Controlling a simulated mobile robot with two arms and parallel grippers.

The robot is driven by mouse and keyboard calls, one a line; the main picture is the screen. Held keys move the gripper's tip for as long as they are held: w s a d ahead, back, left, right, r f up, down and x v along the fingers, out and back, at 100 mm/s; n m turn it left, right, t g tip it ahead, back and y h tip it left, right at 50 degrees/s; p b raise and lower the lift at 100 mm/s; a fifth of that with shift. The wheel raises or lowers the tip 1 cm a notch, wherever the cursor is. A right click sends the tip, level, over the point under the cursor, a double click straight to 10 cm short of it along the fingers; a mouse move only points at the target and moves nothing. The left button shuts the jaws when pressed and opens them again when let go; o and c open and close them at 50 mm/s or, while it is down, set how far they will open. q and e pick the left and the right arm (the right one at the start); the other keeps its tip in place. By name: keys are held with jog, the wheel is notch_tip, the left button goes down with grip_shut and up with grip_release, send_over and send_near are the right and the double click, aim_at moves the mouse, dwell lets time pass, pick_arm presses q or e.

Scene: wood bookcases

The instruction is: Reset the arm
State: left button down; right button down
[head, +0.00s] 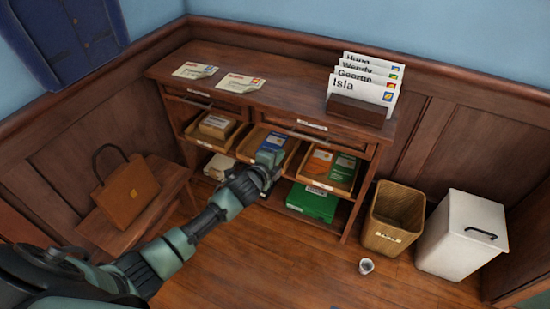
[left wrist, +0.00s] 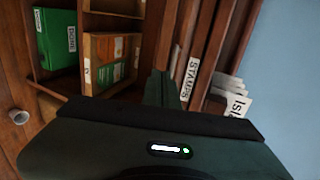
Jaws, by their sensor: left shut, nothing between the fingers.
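My left arm reaches in from the lower left in the head view. Its gripper (head: 270,163) is shut and empty, in front of the middle tray (head: 295,147) of the wooden bookcase (head: 284,88). It hides part of that tray and the blue item (head: 272,142) in it. In the left wrist view, the dark gripper (left wrist: 163,88) points toward the bookcase front, with a tray (left wrist: 90,62) and a drawer labelled STAMPS (left wrist: 190,78) beyond it. My right gripper is not in view.
A green box (head: 312,201) is on the low shelf. A bench (head: 165,208) with a brown bag (head: 128,192) is left; a basket (head: 392,220), white bin (head: 462,235) and small cup (head: 366,266) are right. The front floor is open.

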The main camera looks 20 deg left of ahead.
pick_arm(q)
jog(key=s+a+f+n+g, duration=0.1)
jog(key=s+f+n+g, duration=0.25)
jog(key=s+f, duration=1.05)
jog(key=s+a+f+n+g, duration=0.1)
jog(key=s+f+n+g, duration=0.3)
jog(key=s+f, duration=0.95)
jog(key=s+d+f+n+g, duration=0.1)
jog(key=s+f, duration=0.4)
jog(key=s, duration=0.5)
jog(key=s+d+f+n+g, duration=0.1)
jog(key=s+f+n, duration=0.3)
jog(key=s, duration=0.6)
jog(key=s+d+f+n+g, duration=0.1)
jog(key=s+f+n+g, duration=0.2)
jog(key=s+f, duration=0.3)
jog(key=s, duration=0.4)
jog(key=shift+s+d+f+p, duration=0.25)
jog(key=shift+s+p, duration=0.05)
jog(key=shift+n, duration=0.25)
